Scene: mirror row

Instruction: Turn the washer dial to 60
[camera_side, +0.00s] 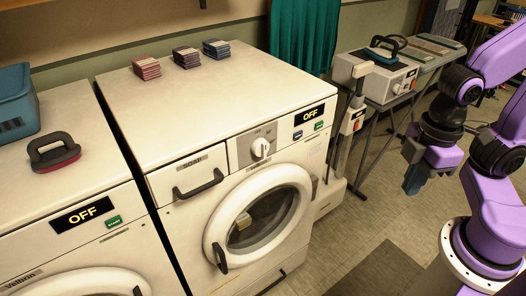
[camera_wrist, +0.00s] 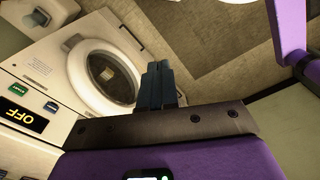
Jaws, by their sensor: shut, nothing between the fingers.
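The washer (camera_side: 200,110) is white, with a round door at the front and a black display reading OFF. Its white dial (camera_side: 260,147) sits on a grey panel left of the display, above the door. The dial's setting is too small to read. My gripper (camera_side: 412,178) is to the right of the washer, well apart from the dial, pointing down with nothing held. In the wrist view the dark fingers of my gripper (camera_wrist: 159,75) are together and empty. A round washer door (camera_wrist: 108,65) and an OFF display (camera_wrist: 22,117) show there; I do not make out the dial.
A second washer (camera_side: 70,155) stands at the left, with a teal basket (camera_side: 14,105) and a black-handled brush (camera_side: 53,150) on top. Several stacked cloths (camera_side: 187,57) lie on the washer. A side table with a grey device (camera_side: 378,78) stands behind right. The floor between is open.

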